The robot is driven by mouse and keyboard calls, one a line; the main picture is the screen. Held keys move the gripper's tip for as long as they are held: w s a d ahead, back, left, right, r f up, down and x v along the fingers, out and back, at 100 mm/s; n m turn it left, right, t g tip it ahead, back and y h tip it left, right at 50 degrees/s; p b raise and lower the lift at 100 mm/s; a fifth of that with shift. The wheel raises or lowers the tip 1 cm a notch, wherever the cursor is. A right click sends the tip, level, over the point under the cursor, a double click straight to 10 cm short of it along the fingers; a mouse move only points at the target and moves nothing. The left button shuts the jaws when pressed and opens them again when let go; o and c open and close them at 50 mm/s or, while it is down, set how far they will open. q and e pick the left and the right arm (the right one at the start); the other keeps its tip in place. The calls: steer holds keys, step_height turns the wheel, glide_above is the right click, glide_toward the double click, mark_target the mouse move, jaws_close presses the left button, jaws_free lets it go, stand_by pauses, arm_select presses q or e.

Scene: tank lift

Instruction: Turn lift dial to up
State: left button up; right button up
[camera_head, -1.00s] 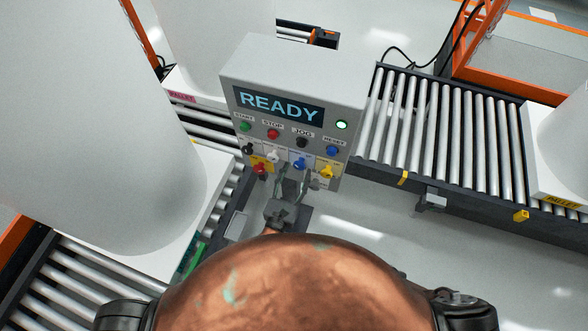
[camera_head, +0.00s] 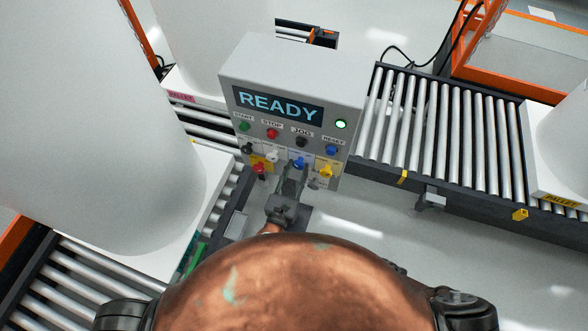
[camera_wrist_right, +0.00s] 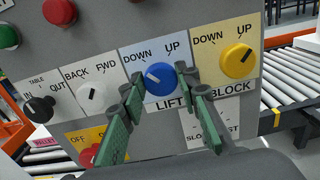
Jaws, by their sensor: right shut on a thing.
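The blue lift dial (camera_head: 299,162) is on the front of the grey control box, on a blue plate marked DOWN, UP and LIFT. In the right wrist view the dial (camera_wrist_right: 162,79) has a white mark slanting to the upper left, toward DOWN. My right gripper (camera_head: 292,172) is at the dial from below. In the wrist view its green-padded fingers (camera_wrist_right: 167,88) stand on either side of the dial, shut on it, and hide parts of its plate. My left gripper is not in view.
A yellow dial (camera_wrist_right: 238,61) is close on the right and a white one (camera_wrist_right: 93,96) on the left. A black dial (camera_wrist_right: 40,108) and a red knob (camera_head: 259,168) are also near. The box screen (camera_head: 279,105) reads READY. Roller conveyors (camera_head: 440,125) flank the box.

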steer(key=shift+a, duration=0.3)
steer(key=shift+c, duration=0.4)
steer(key=shift+d, duration=0.15)
steer(key=shift+m, duration=0.4)
steer(key=m, duration=0.3)
steer(key=shift+d, duration=0.1)
steer(key=m+b, duration=0.1)
steer(key=m, duration=0.2)
steer(key=shift+d+f+m+b, duration=0.1)
steer(key=shift+m+b, duration=0.2)
steer(key=m+b, duration=0.2)
steer(key=m, duration=0.2)
steer(key=shift+f+b, duration=0.1)
steer(key=shift+b, duration=0.3)
steer(key=shift+m+b, duration=1.4)
steer(key=shift+m, duration=0.9)
